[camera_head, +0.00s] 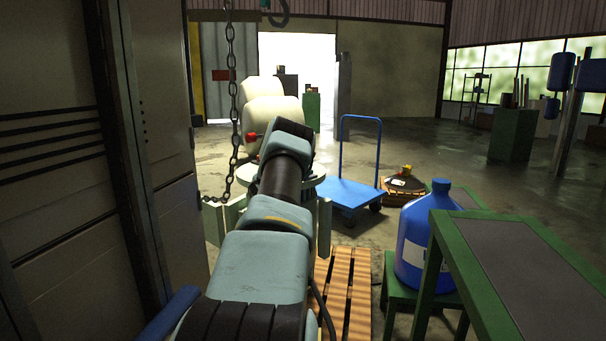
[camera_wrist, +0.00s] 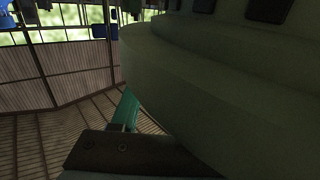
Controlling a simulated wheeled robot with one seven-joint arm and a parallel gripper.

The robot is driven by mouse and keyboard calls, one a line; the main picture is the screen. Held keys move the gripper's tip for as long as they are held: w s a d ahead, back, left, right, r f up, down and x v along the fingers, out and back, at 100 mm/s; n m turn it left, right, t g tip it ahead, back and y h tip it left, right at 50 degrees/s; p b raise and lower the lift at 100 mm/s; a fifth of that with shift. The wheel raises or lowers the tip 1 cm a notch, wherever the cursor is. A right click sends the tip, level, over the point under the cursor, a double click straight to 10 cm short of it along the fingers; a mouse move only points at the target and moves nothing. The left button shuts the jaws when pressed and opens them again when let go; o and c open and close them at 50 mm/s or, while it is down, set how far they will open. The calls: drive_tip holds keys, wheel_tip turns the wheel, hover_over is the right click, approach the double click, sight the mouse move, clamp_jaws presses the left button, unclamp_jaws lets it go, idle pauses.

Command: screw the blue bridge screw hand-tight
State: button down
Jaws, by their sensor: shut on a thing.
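My arm reaches forward in the head view and covers my gripper. In the wrist view a dark bar with two bolts, part of my gripper (camera_wrist: 122,148), shows at the bottom; the fingertips are hidden. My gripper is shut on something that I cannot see. I cannot make out the blue bridge screw in either view. A large rounded grey-green body (camera_wrist: 215,95) fills the right of the wrist view, very close to the gripper. In the head view a pale round machine part (camera_head: 311,182) shows partly behind my wrist, with cream rounded housings (camera_head: 275,112) beyond.
A hanging chain (camera_head: 232,90) is close to the arm's left, beside a large cabinet (camera_head: 60,150). A wooden pallet (camera_head: 345,290) lies below. A blue trolley (camera_head: 345,193), a blue jug (camera_head: 425,235) and a green-framed table (camera_head: 520,265) stand to the right. Open floor lies beyond.

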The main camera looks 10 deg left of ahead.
idle(0.3)
drive_tip(key=shift+c, duration=2)
unclamp_jaws()
drive_tip(key=shift+a, duration=0.1)
drive_tip(key=v, duration=1)
drive_tip(key=shift+s, duration=0.35)
drive_tip(key=shift+a, duration=0.1)
